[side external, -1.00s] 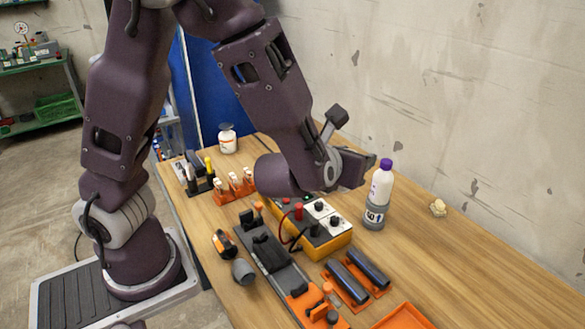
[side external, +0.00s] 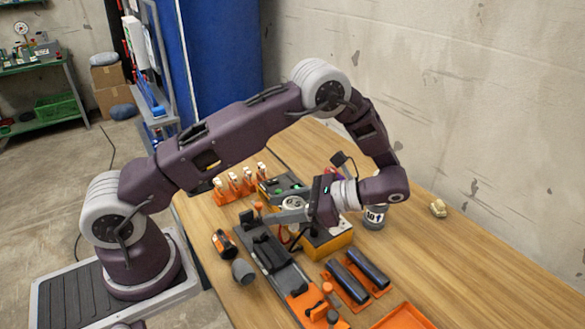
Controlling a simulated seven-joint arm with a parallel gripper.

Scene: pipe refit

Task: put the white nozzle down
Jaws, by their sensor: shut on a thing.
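My gripper (side external: 288,210) is low over the yellow-and-black box, with its grey fingers pointing left. It is shut on a small pale round piece, which looks like the white nozzle (side external: 293,202). The fingers and wrist cover part of the piece. I cannot tell whether it touches the box or is held just above it.
The yellow box (side external: 330,243) is partly hidden under my wrist. Dark tubes lie in an orange holder (side external: 346,287). An orange rack (side external: 228,195) stands at the back.

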